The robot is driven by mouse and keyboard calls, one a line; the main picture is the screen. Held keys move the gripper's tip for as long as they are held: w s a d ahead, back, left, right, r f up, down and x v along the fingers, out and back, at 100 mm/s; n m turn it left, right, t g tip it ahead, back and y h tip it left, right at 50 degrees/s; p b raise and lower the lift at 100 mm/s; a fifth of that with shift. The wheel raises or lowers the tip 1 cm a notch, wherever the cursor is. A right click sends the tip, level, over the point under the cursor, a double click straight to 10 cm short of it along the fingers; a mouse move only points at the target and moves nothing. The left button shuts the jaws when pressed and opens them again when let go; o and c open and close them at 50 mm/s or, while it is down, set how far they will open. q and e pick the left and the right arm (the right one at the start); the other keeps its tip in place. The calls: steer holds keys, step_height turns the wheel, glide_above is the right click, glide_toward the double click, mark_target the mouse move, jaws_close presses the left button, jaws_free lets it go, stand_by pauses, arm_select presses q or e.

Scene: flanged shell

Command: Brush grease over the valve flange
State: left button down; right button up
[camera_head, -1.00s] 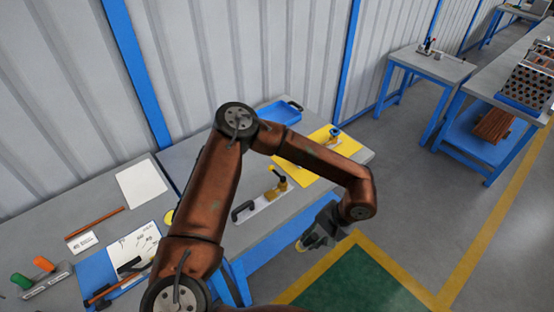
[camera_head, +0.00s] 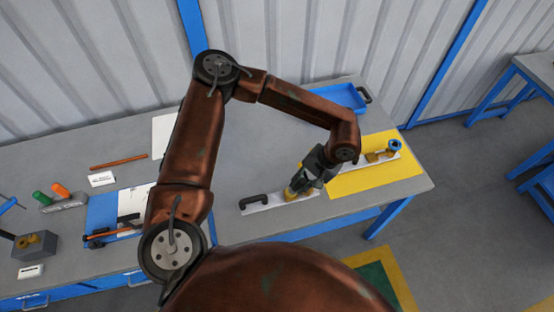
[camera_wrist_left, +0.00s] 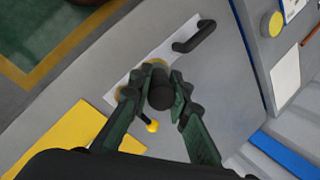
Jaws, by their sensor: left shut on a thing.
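My left gripper (camera_head: 312,176) is over a white plate (camera_head: 262,203) with a black handle and brass-coloured valve parts (camera_head: 292,192). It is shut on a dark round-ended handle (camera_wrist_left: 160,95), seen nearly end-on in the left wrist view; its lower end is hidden. In that view, brass parts (camera_wrist_left: 155,63) and a yellow knob (camera_wrist_left: 152,126) show around the fingers. I cannot tell whether the held tool touches the valve. A second brass valve (camera_head: 378,156) with a blue wheel (camera_head: 395,145) stands on the yellow mat (camera_head: 372,180). My right gripper is not in view.
A blue tray (camera_head: 345,97) lies behind the mat. Clipboard (camera_head: 102,212), rods, labels and orange- and green-handled tools (camera_head: 60,189) lie left.

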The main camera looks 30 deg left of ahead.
arm_select(q)
steer(key=n+h+p, duration=0.1)
steer(key=p, duration=0.3)
steer(key=w+d+n+h+p, duration=0.1)
steer(key=n+p, duration=0.1)
steer(key=p, duration=0.3)
steer(key=shift+w+r, duration=0.2)
steer(key=shift+r, duration=0.15)
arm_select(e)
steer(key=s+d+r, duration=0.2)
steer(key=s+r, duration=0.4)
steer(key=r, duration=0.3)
arm_select(q)
steer(key=p, duration=0.1)
steer(key=a+n+h+p, duration=0.1)
steer(key=a+p, duration=0.1)
steer(key=shift+w+a+f+n+h, duration=0.2)
steer(key=shift+w+f+n+h, duration=0.1)
steer(key=shift+n, duration=0.1)
steer(key=a+f+n+h+p, duration=0.1)
steer(key=a+f+n+p, duration=0.1)
steer(key=a+f, duration=0.3)
steer(key=shift+s+a+f+n+t, duration=0.25)
steer(key=shift+s+f+n+t, duration=0.1)
steer(key=shift+f, duration=0.95)
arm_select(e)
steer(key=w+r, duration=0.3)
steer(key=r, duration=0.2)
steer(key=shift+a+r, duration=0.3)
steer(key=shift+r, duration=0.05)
